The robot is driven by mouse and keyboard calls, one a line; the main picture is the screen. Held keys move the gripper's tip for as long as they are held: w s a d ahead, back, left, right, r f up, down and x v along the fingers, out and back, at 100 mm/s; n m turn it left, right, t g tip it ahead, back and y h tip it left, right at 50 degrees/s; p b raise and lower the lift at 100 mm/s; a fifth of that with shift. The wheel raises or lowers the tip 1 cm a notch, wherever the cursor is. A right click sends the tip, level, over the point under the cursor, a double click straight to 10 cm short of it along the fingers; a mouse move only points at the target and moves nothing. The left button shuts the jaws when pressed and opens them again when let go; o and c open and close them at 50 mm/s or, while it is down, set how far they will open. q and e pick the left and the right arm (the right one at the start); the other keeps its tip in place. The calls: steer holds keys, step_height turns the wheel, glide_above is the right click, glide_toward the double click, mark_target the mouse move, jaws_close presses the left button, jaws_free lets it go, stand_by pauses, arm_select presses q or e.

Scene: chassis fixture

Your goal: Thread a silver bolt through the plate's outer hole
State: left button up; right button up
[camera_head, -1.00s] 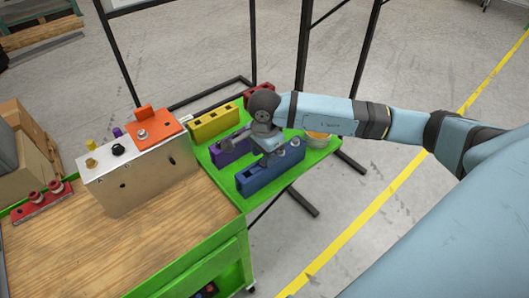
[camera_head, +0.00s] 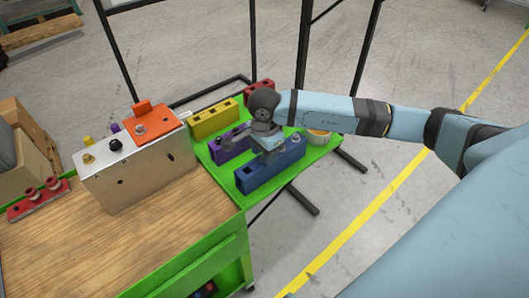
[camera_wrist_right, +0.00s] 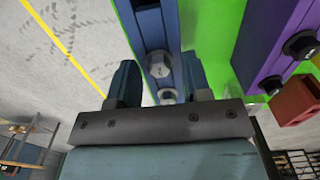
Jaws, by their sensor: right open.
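The orange plate (camera_head: 160,128) lies on top of the metal chassis box (camera_head: 140,180), with an upright tab at its back. A silver bolt head (camera_head: 140,129) shows on the plate; a small dark spot to its right may be a hole. A blue holder block (camera_head: 258,180) stands on the green shelf and carries silver bolts (camera_head: 296,138). My right gripper (camera_head: 268,150) is over this block. In the wrist view its open fingers (camera_wrist_right: 160,80) are on either side of the blue block, with silver bolts (camera_wrist_right: 158,64) between them. Contact cannot be told. My left gripper is not in view.
Yellow (camera_head: 214,118), purple (camera_head: 228,147) and red (camera_head: 258,87) blocks stand near the blue one on the green shelf (camera_head: 222,178). The wooden worktop (camera_head: 150,240) is clear in front of the chassis.

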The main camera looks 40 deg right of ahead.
steer(key=shift+c, duration=0.3)
jaws_close()
steer(key=shift+r, duration=0.15)
steer(key=shift+r+p, duration=0.7)
steer(key=shift+r, duration=0.5)
steer(key=shift+r+p, duration=0.9)
steer(key=shift+r, duration=1.3)
